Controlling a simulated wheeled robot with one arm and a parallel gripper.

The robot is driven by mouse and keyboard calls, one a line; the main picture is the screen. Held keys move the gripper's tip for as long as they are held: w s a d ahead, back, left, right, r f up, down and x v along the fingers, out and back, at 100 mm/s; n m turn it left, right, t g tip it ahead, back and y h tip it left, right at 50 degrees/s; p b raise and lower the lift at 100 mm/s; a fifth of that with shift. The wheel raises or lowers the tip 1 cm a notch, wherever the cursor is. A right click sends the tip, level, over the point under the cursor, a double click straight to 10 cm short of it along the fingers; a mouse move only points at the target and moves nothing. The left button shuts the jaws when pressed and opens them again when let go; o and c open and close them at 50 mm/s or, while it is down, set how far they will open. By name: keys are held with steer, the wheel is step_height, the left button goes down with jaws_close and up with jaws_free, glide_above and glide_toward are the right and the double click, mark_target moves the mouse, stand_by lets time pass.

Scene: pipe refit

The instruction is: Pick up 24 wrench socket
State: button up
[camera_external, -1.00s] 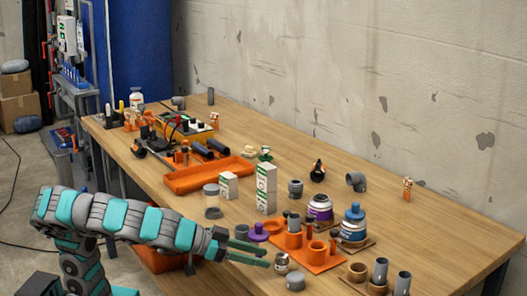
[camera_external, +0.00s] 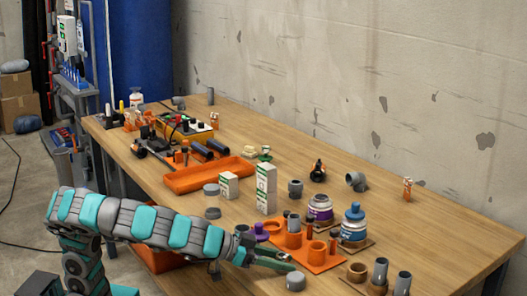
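My gripper (camera_external: 280,262) is low over the near edge of the workbench, its fingers pointing right. The fingers look close together, but the picture is too small to show whether they are shut or hold something. The small metallic socket seen earlier at the fingertips no longer shows; the fingers cover that spot or it is between them. I cannot read any size marking. A grey round cap (camera_external: 295,281) lies just right of and below the fingertips.
An orange holder (camera_external: 322,262) with cups and pegs stands close to the right of my gripper. Purple-labelled and blue-capped bottles (camera_external: 354,222) stand behind it. White-green boxes (camera_external: 266,188) and an orange tray (camera_external: 190,181) are further back. Grey pipes (camera_external: 402,284) stand at front right.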

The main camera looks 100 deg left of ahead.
jaws_close()
